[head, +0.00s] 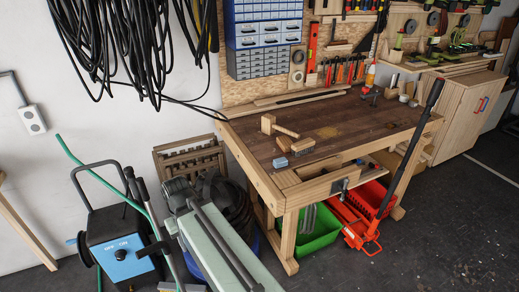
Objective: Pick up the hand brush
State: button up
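A small tan, wooden-looking block with a darker lower side (302,145) lies on the workbench top (350,128), left of its middle. It looks like the hand brush, but it is too small to be sure. A wooden mallet (267,123) lies just behind and left of it, its handle pointing toward the block. A small grey-blue block (280,162) lies in front and to the left, near the bench's front edge. My gripper is not in view.
A bench vise (340,187) is at the front edge. A green crate (318,232) and a red one (362,205) sit below. Equipment including a blue-fronted machine (120,252) crowds the left.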

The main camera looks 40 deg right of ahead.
aim_at(306, 146)
jog(key=u, duration=2.9)
jog(key=k, duration=2.65)
jog(key=z, duration=0.95)
jog(key=i, duration=1)
jog(key=z, duration=0.05)
